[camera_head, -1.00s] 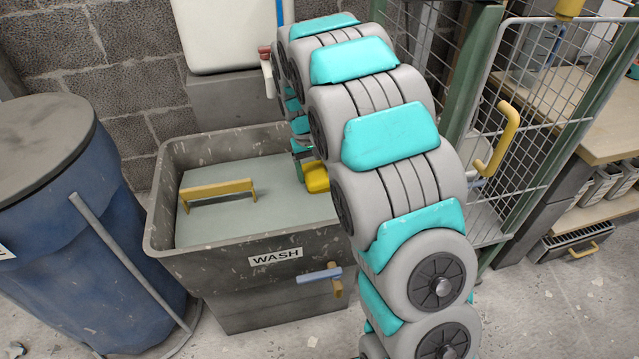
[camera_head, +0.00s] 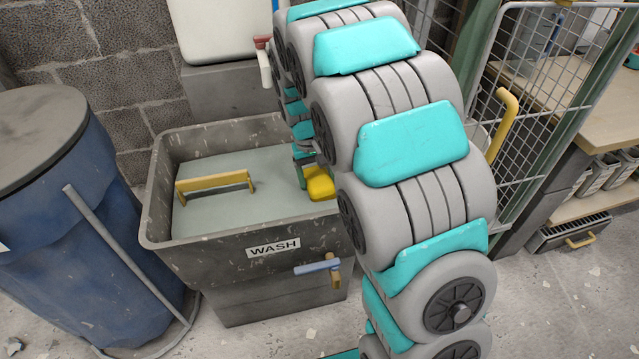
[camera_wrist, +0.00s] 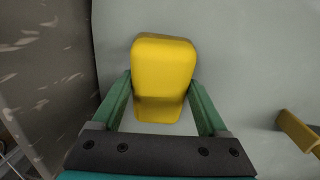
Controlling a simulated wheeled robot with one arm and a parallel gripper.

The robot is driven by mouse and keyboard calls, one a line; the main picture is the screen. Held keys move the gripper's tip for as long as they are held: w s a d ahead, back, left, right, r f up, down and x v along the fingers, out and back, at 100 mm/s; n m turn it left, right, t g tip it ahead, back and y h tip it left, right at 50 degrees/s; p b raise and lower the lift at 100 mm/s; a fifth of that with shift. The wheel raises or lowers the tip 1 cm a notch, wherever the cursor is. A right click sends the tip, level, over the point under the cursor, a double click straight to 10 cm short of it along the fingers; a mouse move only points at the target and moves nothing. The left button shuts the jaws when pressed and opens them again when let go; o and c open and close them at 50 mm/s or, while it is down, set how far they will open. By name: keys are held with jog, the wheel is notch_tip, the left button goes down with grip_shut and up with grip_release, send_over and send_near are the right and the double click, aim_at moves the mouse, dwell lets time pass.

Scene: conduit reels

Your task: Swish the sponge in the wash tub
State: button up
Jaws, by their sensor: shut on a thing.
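The grey wash tub (camera_head: 205,247) stands against the block wall with a WASH label on its front and pale grey-green water (camera_head: 265,205) inside. My gripper (camera_wrist: 160,105) is shut on the yellow sponge, with a green finger on each side. The sponge (camera_wrist: 163,65) also shows in the head view (camera_head: 320,186), near the tub's right side, over or at the water surface. I cannot tell whether it touches the water. My arm hides the tub's right end and part of the gripper.
A yellow bar on legs (camera_head: 213,181) stands in the tub at left; its end shows in the wrist view (camera_wrist: 300,131). A blue-handled tap (camera_head: 318,267) juts from the front. A blue barrel (camera_head: 90,230) stands left, a wire cage (camera_head: 535,90) and workbench (camera_head: 610,135) right.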

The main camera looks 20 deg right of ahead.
aim_at(313, 166)
jog(key=w+p, duration=0.1)
jog(key=w, duration=0.4)
jog(key=shift+w, duration=0.3)
jog(key=s+b, duration=0.1)
jog(key=s, duration=0.6)
jog(key=shift+s, duration=0.15)
jog(key=shift+w, duration=1.9)
notch_tip(313, 166, up, 18)
jog(key=p, duration=0.6)
jog(key=shift+r, duration=0.2)
jog(key=w+f, duration=0.1)
jog(key=f, duration=0.4)
jog(key=w+f, duration=0.1)
jog(key=f, duration=0.4)
jog(key=w+f, duration=0.1)
jog(key=f, duration=0.4)
jog(key=shift+w+d, duration=0.15)
jog(key=shift+w, duration=0.05)
